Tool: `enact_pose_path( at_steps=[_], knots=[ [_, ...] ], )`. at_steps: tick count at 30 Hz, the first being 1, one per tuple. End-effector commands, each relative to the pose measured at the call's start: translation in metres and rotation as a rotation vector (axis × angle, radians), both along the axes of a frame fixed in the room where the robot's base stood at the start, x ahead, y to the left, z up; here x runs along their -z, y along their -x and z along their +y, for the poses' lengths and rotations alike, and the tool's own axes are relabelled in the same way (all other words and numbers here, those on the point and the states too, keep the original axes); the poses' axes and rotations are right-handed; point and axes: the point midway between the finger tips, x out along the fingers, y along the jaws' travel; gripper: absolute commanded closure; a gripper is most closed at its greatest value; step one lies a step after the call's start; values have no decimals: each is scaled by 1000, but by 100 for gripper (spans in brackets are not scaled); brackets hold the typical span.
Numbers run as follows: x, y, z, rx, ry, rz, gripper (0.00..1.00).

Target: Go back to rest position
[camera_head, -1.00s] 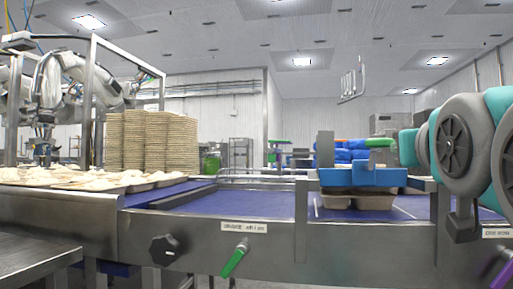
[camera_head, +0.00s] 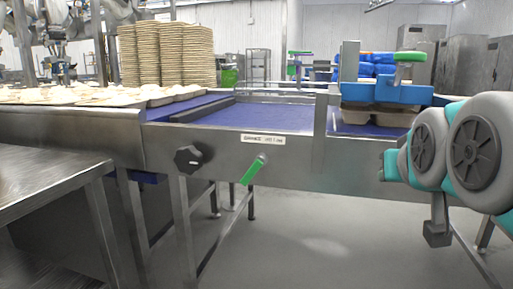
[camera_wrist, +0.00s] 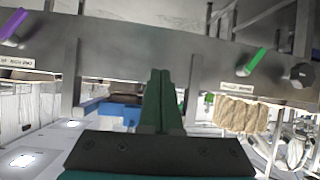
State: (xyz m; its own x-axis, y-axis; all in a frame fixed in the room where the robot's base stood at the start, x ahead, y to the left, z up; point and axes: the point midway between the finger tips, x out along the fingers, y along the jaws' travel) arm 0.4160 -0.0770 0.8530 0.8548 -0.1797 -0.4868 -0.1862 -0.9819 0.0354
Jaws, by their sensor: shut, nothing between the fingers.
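My gripper (camera_wrist: 160,75) shows in the wrist view, where its two dark green fingers are pressed together with nothing between them. The wrist picture is upside down, with the steel conveyor frame (camera_wrist: 130,45) across its top. The gripper appears apart from the conveyor. In the head view only grey and teal links of my arm show at the right edge; the gripper itself is out of that view.
The steel conveyor (camera_head: 330,160) with a blue belt (camera_head: 270,118) runs across the head view. Tan trays (camera_head: 385,117) sit under a blue fixture (camera_head: 385,93). Tall tray stacks (camera_head: 185,55) stand behind. A steel table (camera_head: 50,185) is at left. Open floor (camera_head: 320,235) shows below the conveyor.

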Motion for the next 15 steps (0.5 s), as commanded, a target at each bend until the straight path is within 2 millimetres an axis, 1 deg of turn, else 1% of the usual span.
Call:
enact_pose_path(
  at_steps=[1, 2, 3, 5, 6, 8, 9, 11, 12, 15],
  knots=[
    [31, 3, 9, -19, -23, 109, 100],
    [50, 8, 13, -28, -35, 173, 100],
    [75, 15, 20, -40, -50, 253, 100],
    [114, 31, 30, -58, -72, 387, 100],
    [136, 44, 37, -70, -85, 470, 100],
    [169, 69, 47, -87, -103, 605, 100],
    [188, 87, 53, -97, -112, 692, 100],
    [211, 115, 60, -111, -123, 815, 100],
    [225, 135, 65, -119, -129, 893, 100],
    [246, 175, 72, -132, -139, 1050, 100]
  ],
)
